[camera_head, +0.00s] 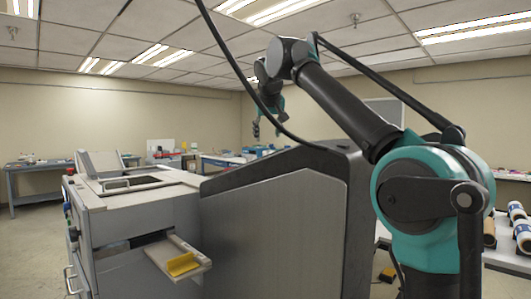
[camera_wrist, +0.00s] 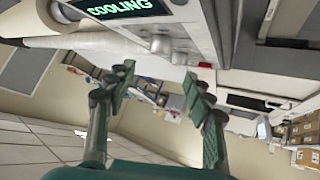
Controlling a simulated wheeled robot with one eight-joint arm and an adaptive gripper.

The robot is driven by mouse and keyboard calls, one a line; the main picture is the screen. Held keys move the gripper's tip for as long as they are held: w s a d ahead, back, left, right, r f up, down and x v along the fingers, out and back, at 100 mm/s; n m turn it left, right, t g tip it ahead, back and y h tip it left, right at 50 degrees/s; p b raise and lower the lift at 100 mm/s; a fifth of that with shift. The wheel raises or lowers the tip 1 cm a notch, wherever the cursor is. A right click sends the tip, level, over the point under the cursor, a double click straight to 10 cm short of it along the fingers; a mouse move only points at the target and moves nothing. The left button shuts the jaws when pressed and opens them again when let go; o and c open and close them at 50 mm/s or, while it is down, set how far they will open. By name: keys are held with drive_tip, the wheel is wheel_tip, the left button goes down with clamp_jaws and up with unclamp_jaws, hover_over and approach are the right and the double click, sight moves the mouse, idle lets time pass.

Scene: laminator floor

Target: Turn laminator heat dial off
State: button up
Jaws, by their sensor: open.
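The laminator (camera_head: 270,235) is a large grey machine in the middle of the head view. I cannot tell which is the heat dial, and no dial markings are readable. My gripper (camera_wrist: 158,82) is open and empty, its fingers pointing toward the knob and apart from it. In the head view it shows small above the machine (camera_head: 266,130).
A cabinet-like unit (camera_head: 135,212) with a protruding tray and yellow block (camera_head: 182,264) stands left of the tall housing. A table with rolls (camera_head: 521,238) is at right. Work tables (camera_head: 30,172) line the back. Shelved boxes (camera_wrist: 302,132) show at the wrist view's right.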

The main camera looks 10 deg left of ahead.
sight(267, 151)
drive_tip(key=x, duration=1)
drive_tip(key=shift+w+f, duration=0.15)
drive_tip(key=shift+w, duration=0.1)
drive_tip(key=shift+c, duration=0.3)
drive_tip(key=c, duration=1.1)
drive_tip(key=shift+d+n+y, duration=0.1)
drive_tip(key=shift+n+y, duration=0.2)
drive_tip(key=n+g+y, duration=0.1)
drive_tip(key=n+y, duration=0.1)
drive_tip(key=shift+w+n+g+y, duration=0.1)
drive_tip(key=shift+n+g+y, duration=1.8)
drive_tip(key=shift+n+g, duration=0.5)
drive_tip(key=o, duration=1.2)
drive_tip(key=shift+c, duration=0.2)
